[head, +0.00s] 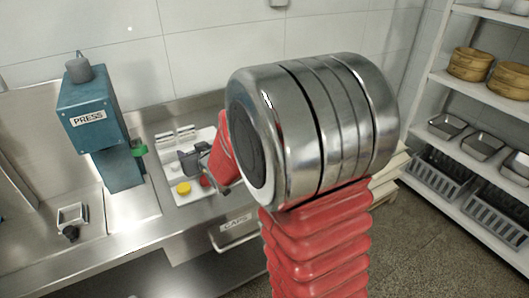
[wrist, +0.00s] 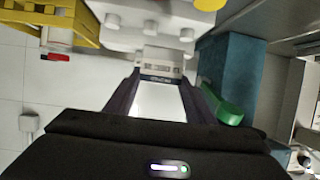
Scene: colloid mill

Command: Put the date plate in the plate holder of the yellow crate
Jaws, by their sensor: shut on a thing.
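My gripper (wrist: 160,108) is shut on a pale flat plate (wrist: 158,98), which I take to be the date plate. It lies between the two dark fingers, with small dark marks near its far end. In the head view my gripper (head: 196,164) is over the white tray (head: 170,160), and the plate cannot be made out there. A yellow frame (wrist: 70,22), likely part of the yellow crate, shows at the upper left of the wrist view, apart from the gripper. The plate holder cannot be made out. My arm hides much of the head view.
A teal press (head: 95,115) with a green part (head: 139,151) stands left of the tray; the green part (wrist: 222,105) is close beside the right finger in the wrist view. A yellow round piece (head: 183,188) lies on the tray. Shelves (head: 440,90) stand right.

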